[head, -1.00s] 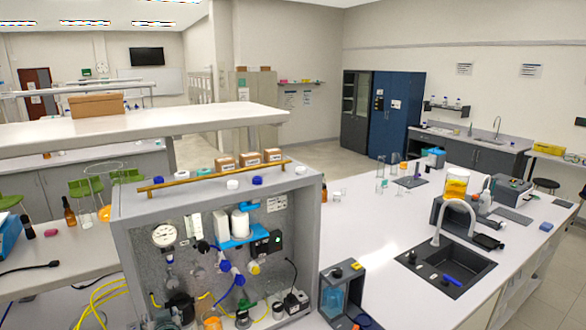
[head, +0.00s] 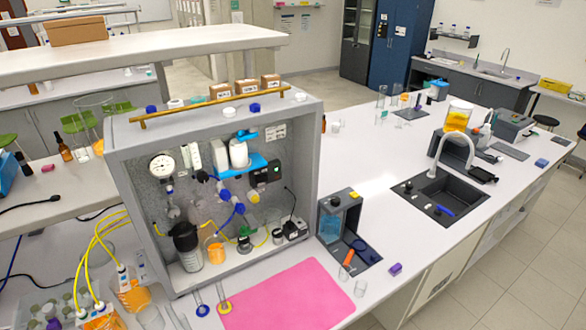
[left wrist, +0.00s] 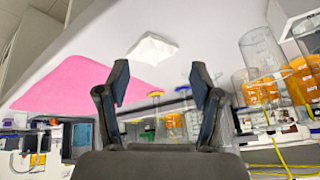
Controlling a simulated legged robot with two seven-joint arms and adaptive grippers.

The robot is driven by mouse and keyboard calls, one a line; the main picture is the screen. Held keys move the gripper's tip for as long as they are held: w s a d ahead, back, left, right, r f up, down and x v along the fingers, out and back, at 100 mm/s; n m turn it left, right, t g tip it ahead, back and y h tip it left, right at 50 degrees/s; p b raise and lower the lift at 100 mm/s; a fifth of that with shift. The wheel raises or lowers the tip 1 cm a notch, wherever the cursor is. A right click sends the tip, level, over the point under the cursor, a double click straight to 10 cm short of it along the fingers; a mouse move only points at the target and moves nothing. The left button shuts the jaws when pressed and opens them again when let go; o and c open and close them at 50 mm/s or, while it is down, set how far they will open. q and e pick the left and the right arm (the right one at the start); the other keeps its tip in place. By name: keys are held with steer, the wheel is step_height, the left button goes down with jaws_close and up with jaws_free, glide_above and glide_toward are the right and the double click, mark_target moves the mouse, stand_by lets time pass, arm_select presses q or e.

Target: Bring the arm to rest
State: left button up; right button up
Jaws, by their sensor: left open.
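My left gripper (left wrist: 160,88) shows in the left wrist view, with its two dark fingers wide apart and nothing between them. Beyond the fingers lie a pink mat (left wrist: 75,82) and a white angular piece (left wrist: 153,48) on the pale bench. Glass vessels with orange liquid (left wrist: 262,92) stand to the right of the fingers. Neither of my arms shows in the head view, and my right gripper is in neither view. The grey open-fronted rig cabinet (head: 112,190) stands on the bench, with the pink mat (head: 290,300) in front of it.
Two cylinders with blue (head: 202,310) and yellow (head: 225,308) bases stand by the mat's left edge. Yellow tubes (head: 85,245) run to orange-filled vessels (head: 132,297) at lower left. A sink (head: 440,195) is at right.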

arm_select(q)
steer(key=s+d+f+m+g+h, duration=0.1)
steer(key=s+d+f+g, duration=0.2)
steer(key=s, duration=0.7)
step_height(320, 180, down, 28)
steer(key=d+r+b, duration=0.1)
steer(key=b, duration=0.2)
steer(key=s+a+f+g+b, duration=0.1)
steer(key=s+f+b, duration=0.1)
steer(key=s+f, duration=0.7)
steer(key=s+a+f+b, duration=0.2)
steer(key=s+f, duration=0.8)
steer(key=f, duration=0.3)
steer(key=shift+f+m+g, duration=0.15)
steer(key=shift+m+g, duration=0.15)
steer(key=shift+g, duration=0.1)
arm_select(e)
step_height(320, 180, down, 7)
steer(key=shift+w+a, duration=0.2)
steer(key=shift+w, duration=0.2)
